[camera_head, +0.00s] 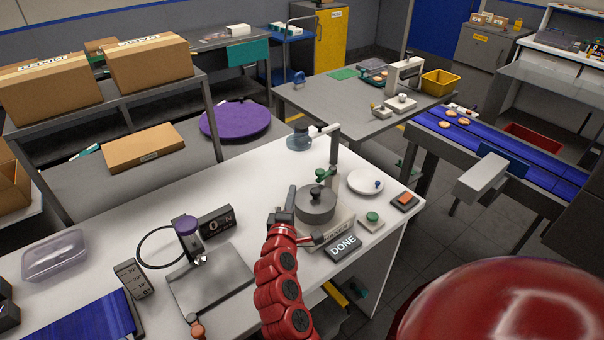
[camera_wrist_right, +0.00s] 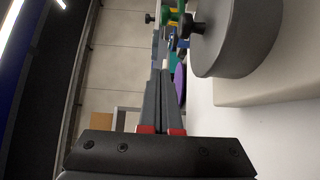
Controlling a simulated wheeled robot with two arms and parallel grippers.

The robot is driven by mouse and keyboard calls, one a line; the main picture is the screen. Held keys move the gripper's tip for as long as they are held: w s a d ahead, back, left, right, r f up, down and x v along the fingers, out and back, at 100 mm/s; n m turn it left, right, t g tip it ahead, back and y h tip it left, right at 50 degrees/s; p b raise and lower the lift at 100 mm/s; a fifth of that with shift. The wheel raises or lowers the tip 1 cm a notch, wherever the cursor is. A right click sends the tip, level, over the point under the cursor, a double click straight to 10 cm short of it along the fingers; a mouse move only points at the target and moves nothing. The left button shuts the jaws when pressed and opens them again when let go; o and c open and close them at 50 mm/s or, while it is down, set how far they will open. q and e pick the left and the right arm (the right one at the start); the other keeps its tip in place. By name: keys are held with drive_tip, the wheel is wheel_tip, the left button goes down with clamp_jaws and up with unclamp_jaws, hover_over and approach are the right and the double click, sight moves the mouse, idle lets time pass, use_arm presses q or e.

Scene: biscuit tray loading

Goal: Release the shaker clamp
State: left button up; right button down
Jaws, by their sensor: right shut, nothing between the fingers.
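The shaker (camera_head: 336,229) stands on the white bench, with a "DONE" sign at its front. A grey round drum (camera_head: 316,208) sits on it, topped by a dark knob (camera_head: 316,190). A green-handled part (camera_head: 322,174), seemingly the clamp, is just behind the knob by the upright post. My right gripper (camera_head: 284,206) is shut and empty, just left of the drum. In the right wrist view its fingers (camera_wrist_right: 160,98) are together, pointing past the drum (camera_wrist_right: 238,35), with the black knob (camera_wrist_right: 190,27) and green handle (camera_wrist_right: 172,15) near their tips. My left gripper is not in view.
A white dish (camera_head: 365,181), a green button (camera_head: 372,217) and an orange-topped box (camera_head: 404,200) lie right of the shaker. A purple-topped device (camera_head: 187,228) and a small display (camera_head: 216,222) stand left of my right gripper. Bench at far left is partly clear.

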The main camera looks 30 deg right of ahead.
drive_tip(key=p+x, duration=0.3)
drive_tip(key=x, duration=0.7)
drive_tip(key=shift+w+r, duration=0.1)
drive_tip(key=shift+w, duration=0.05)
drive_tip(key=s, duration=0.1)
drive_tip(key=s+d+p, duration=0.1)
drive_tip(key=s+p, duration=0.1)
drive_tip(key=shift+s+d, duration=0.1)
drive_tip(key=shift+d, duration=0.2)
drive_tip(key=shift+s+d, duration=0.1)
drive_tip(key=shift+s, duration=0.2)
